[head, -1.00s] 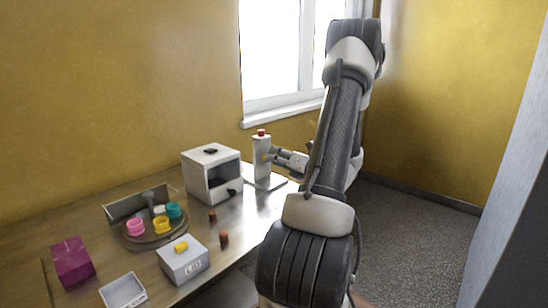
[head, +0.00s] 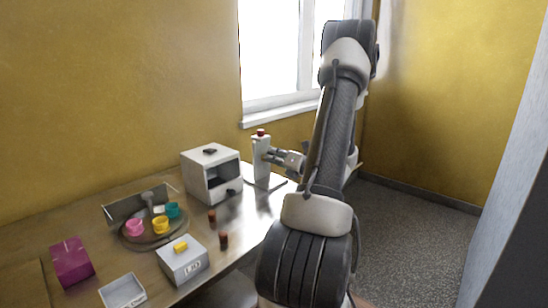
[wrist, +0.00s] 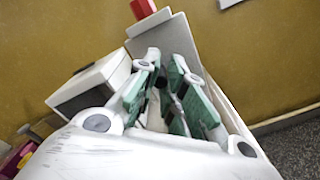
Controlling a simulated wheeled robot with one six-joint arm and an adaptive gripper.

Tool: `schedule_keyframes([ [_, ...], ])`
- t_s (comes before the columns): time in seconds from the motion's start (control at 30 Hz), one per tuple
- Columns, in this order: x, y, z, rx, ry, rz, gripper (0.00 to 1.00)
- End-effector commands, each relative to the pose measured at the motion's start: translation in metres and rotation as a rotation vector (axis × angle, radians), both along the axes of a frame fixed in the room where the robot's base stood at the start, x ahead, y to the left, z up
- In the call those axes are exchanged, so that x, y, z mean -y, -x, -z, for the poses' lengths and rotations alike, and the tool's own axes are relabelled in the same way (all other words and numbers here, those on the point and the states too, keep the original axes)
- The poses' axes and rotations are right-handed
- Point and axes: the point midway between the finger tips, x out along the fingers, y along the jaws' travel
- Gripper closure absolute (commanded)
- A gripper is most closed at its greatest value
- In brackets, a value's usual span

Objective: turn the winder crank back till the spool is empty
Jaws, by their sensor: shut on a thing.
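The winder (head: 262,160) is a white upright post with a red top, standing on a flat base at the far right end of the table. Its post also fills the upper middle of the wrist view (wrist: 174,38), with the red piece (wrist: 141,8) at the top. My gripper (head: 270,155) is at the right side of the post. In the wrist view my gripper (wrist: 176,100) has green-padded fingers close together in front of the post, shut on the crank. The crank itself is mostly hidden by the fingers. I cannot make out the spool or how much is wound on it.
A white open-fronted box (head: 200,184) stands just left of the winder. Further left are a round tray (head: 140,243) with coloured cups, a lidded grey box (head: 172,268), a magenta box (head: 72,264) and an open tray (head: 122,293).

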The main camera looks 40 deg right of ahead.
Motion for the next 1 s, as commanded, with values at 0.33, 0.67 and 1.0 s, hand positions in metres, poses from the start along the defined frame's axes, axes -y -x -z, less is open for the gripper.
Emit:
schedule_keyframes([
  [0.33,-0.0004,0.0002,0.0002,0.001,0.012,0.0,1.0],
  [0.67,-0.0021,0.0004,0.001,0.005,0.072,0.0,1.0],
  [1.0,-0.0084,0.0008,0.0049,0.024,0.321,-0.001,1.0],
])
